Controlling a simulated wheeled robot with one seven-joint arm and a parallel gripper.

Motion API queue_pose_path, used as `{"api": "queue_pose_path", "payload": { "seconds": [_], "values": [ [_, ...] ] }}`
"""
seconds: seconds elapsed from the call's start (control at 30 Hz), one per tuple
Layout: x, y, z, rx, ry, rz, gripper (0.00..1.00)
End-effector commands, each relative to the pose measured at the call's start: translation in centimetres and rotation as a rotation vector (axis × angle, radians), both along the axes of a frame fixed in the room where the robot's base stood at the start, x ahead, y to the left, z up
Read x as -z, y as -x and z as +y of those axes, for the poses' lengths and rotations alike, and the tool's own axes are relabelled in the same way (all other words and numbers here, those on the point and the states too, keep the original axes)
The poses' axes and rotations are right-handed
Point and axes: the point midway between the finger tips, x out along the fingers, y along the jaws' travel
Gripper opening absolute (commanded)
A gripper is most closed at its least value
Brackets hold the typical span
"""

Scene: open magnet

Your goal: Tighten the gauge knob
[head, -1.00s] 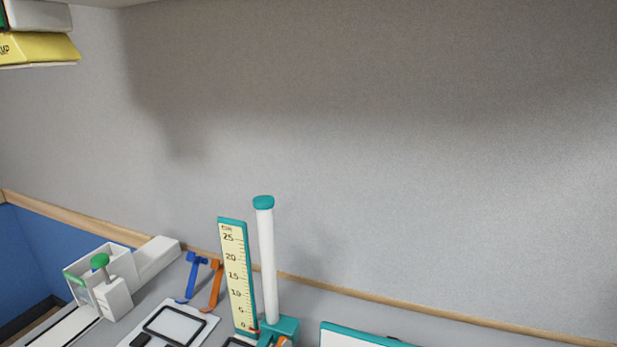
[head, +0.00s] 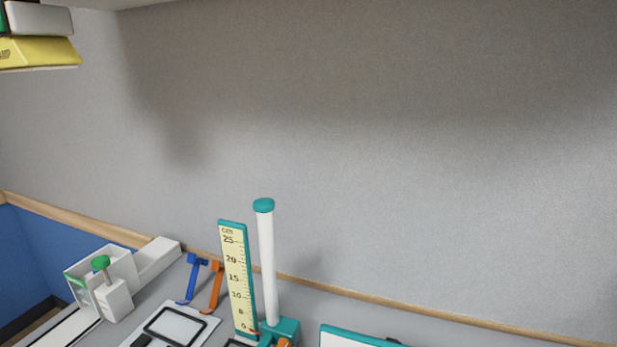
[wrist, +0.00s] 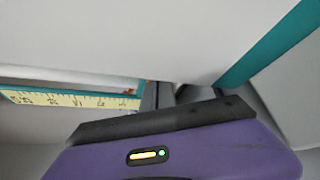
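The gauge, a pale yellow centimetre scale (head: 236,275) in a teal frame, stands beside a white post (head: 267,265) with a teal cap. Both rise from a teal base (head: 288,328). A small orange part (head: 284,342), perhaps the knob, shows by the base at the bottom edge of the head view, mostly cut off. In the wrist view the scale (wrist: 75,101) lies at the left. My gripper (wrist: 165,95) shows there as a purple body with a dark front edge. Its fingers are not clear, and the knob cannot be made out. The head view does not show my gripper.
A white panel with a teal edge (head: 360,335) is right of the gauge; a large white surface (wrist: 130,35) fills the upper wrist view. Blue (head: 191,280) and orange (head: 212,287) tools and a green-knobbed white block (head: 114,298) stand left. A wall rises behind.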

Motion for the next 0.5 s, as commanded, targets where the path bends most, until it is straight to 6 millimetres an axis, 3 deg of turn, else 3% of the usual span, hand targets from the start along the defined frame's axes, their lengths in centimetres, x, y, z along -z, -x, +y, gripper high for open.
{"api": "queue_pose_path", "payload": {
  "seconds": [0.5],
  "values": [
    [-0.10, 0.63, -0.53, -0.002, 0.001, 0.002, 0.00]
  ]
}}
